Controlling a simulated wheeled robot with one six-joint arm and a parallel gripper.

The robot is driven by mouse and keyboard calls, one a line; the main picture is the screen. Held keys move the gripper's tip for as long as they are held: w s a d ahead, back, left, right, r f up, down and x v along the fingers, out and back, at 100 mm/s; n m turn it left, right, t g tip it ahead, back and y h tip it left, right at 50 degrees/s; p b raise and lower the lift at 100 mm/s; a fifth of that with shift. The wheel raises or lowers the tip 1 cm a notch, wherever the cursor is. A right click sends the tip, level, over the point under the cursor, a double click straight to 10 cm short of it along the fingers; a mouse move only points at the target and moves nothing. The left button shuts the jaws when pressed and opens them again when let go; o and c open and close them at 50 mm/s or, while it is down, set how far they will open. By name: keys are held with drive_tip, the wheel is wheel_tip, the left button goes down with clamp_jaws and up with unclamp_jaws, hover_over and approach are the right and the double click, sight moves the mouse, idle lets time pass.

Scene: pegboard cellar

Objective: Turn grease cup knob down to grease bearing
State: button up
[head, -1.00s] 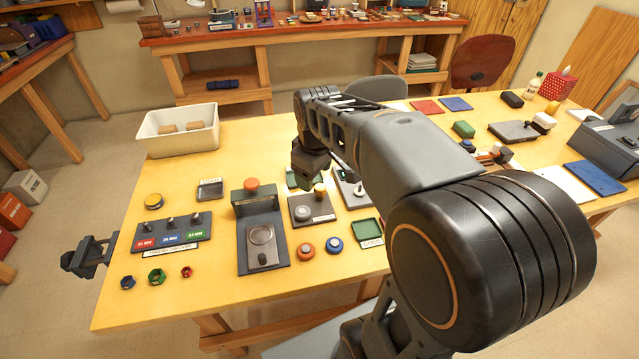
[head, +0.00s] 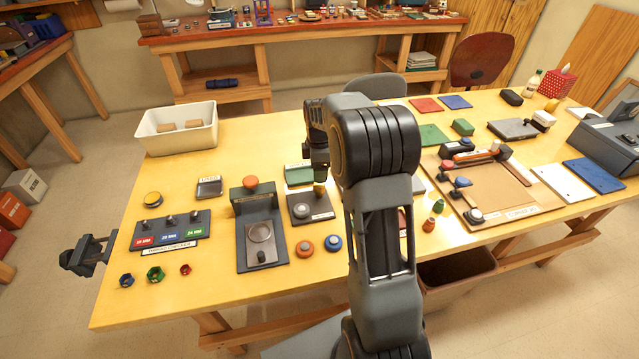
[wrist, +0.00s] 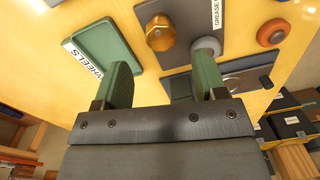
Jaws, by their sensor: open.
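The brass hex-sided grease cup knob (wrist: 160,32) stands on a dark plate in the wrist view, its top facing the camera. It shows in the head view (head: 320,189) just below my gripper (head: 320,174). A label reading "GREASE" (wrist: 216,14) and a grey round part (wrist: 207,46) are on the same plate. In the wrist view my gripper (wrist: 163,72) is open with green fingers and nothing between them. The knob appears beyond the fingertips, roughly in line with the gap. I see no contact.
A green tray labelled WHEELS (wrist: 110,42) lies beside the left finger. An orange-and-grey wheel (head: 305,246) and a blue one (head: 333,243) lie in front of the plate. A dark stand with an orange button (head: 251,183) rises to the left.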

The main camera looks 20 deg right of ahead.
sight(320, 185)
drive_tip(key=shift+s+f, duration=0.1)
drive_tip(key=shift+f, duration=2.95)
drive_tip(key=c, duration=0.9)
